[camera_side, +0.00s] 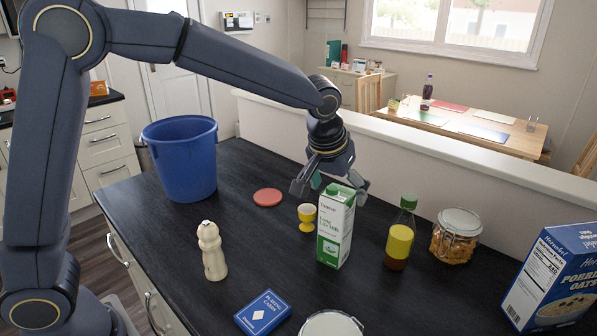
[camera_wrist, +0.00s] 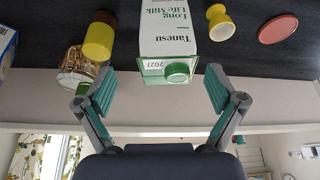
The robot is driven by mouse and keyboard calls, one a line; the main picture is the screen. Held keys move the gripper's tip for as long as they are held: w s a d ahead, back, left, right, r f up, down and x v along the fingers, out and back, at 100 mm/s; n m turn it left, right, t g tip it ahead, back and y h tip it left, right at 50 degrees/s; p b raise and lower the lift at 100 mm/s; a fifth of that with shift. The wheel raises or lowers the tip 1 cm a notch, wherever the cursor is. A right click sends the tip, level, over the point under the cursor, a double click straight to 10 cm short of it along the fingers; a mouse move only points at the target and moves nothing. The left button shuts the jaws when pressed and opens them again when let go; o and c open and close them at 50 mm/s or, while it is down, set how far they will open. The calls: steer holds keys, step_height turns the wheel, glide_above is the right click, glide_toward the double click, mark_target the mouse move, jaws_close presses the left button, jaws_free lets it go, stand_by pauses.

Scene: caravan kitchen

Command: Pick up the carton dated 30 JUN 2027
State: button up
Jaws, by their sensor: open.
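A green and white Long Life Milk carton (camera_side: 336,226) stands upright on the dark worktop in the side view. In the wrist view the carton (camera_wrist: 176,35) appears inverted, with a green cap and a label on its top. That label reads "2027"; the rest of the date is not legible. My gripper (camera_side: 330,189) is open and empty, behind and around the height of the carton's top in the side view. In the wrist view my gripper's fingers (camera_wrist: 160,90) are spread to either side of the cap end. I see no contact with the carton.
A yellow egg cup (camera_side: 307,216) is close on the carton's left, with a red disc (camera_side: 267,197) beyond. A yellow-labelled bottle (camera_side: 400,237) and a glass jar (camera_side: 455,236) stand to its right. A blue bucket (camera_side: 181,160) and pale mill (camera_side: 212,251) are further left. A low wall (camera_side: 420,157) runs behind.

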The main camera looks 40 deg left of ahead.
mark_target(336, 225)
steer(key=x, duration=0.6)
steer(key=shift+s+a, duration=0.15)
steer(key=shift+a, duration=0.25)
jaws_close()
steer(key=shift+r, duration=0.1)
stand_by(0.3)
